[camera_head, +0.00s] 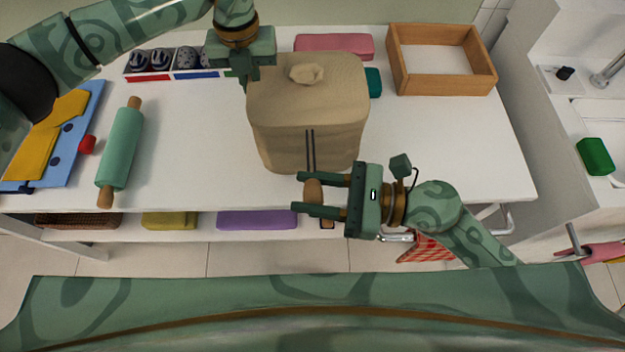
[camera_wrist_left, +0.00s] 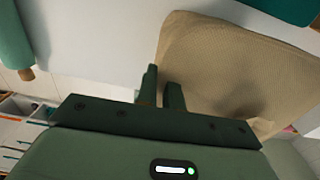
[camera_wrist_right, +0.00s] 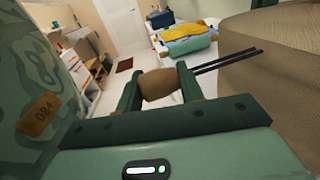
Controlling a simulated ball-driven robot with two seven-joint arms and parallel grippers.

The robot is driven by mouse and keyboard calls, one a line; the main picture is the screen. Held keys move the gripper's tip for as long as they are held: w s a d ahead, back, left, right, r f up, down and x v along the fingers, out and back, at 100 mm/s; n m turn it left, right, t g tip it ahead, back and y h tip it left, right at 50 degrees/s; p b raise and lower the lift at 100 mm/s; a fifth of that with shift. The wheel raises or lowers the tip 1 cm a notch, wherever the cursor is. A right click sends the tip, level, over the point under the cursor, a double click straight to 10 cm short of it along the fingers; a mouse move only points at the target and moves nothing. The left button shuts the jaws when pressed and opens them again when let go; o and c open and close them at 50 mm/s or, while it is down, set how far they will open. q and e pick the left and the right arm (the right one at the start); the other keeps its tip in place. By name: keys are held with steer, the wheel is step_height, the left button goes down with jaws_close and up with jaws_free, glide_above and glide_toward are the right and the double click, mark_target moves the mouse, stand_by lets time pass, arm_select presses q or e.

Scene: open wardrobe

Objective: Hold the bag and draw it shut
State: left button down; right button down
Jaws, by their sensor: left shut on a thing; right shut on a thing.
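The tan cloth bag (camera_head: 300,110) stands upright in the middle of the white table, with a small bunched lump (camera_head: 307,74) on its top. Two dark cords (camera_head: 311,150) run down its front to a brown toggle (camera_head: 313,192); the cords look taut in the right wrist view (camera_wrist_right: 228,61). My right gripper (camera_head: 299,194) is shut on the toggle in front of the bag, at the table's front edge. My left gripper (camera_head: 243,82) is shut on the bag's upper left edge; the left wrist view shows its fingers (camera_wrist_left: 160,90) at the cloth. The pinched cloth is mostly hidden.
A wooden tray (camera_head: 398,80) stands at the back right, a pink box (camera_head: 335,42) behind the bag. A green rolling pin (camera_head: 120,150) and folded clothes (camera_head: 60,130) lie left. A compartment box (camera_head: 170,72) is near my left gripper.

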steer(key=c, duration=0.9)
jaws_free()
steer(key=shift+s, duration=0.1)
steer(key=d, duration=0.4)
steer(key=s+d, duration=0.1)
steer(key=d, duration=0.3)
steer(key=s+d, duration=0.1)
steer(key=d, duration=0.2)
steer(key=shift+d, duration=0.4)
